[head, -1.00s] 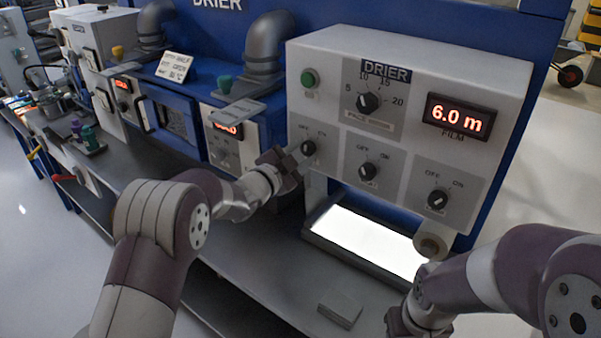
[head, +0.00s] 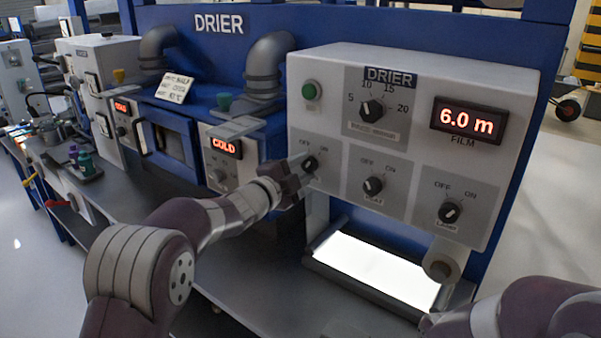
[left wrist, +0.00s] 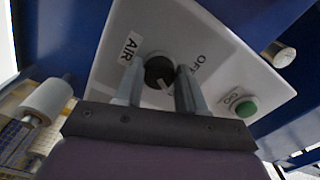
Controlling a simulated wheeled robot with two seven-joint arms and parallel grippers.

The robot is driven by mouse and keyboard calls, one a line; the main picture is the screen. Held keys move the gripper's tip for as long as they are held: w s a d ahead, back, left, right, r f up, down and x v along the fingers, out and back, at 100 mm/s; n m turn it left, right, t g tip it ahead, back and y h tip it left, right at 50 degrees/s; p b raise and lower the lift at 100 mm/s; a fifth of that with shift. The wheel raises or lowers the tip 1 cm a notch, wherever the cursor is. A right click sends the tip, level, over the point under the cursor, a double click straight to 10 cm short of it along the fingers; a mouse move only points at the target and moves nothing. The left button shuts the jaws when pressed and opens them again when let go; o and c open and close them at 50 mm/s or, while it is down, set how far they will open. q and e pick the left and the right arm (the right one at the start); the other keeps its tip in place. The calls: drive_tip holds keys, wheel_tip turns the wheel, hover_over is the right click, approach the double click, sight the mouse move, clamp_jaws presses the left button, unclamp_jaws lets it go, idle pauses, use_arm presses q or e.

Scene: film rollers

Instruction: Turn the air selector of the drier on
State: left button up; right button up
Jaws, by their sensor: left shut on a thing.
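The air selector (head: 310,163) is the black knob at the left of the lower row on the drier's white panel (head: 420,70), with OFF and ON above it. In the left wrist view the knob (left wrist: 158,71) sits between the two fingers, beside the AIR label (left wrist: 131,47) and the word OFF (left wrist: 199,62). Its white mark points down and right there, away from AIR; ON is not readable behind the finger. My left gripper (head: 296,172) is shut on the knob; its fingers show in the left wrist view (left wrist: 158,88). My right gripper is below the head view.
Two similar knobs (head: 373,186) (head: 450,212) sit to the right. Above are a green button (head: 309,91), a dial (head: 371,110) and a display reading 6.0 m (head: 468,122). A lit white plate (head: 375,268) and a roll (head: 441,265) lie below the panel.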

use_arm(q)
drive_tip(key=shift+r, duration=0.1)
drive_tip(key=o, duration=1.1)
drive_tip(key=shift+d, duration=0.1)
drive_tip(key=shift+c, duration=0.2)
drive_tip(key=b+v, duration=0.2)
drive_tip(key=v, duration=1)
drive_tip(key=shift+s+a+b, duration=0.2)
drive_tip(key=shift+s+b, duration=0.1)
drive_tip(key=shift+b, duration=0.1)
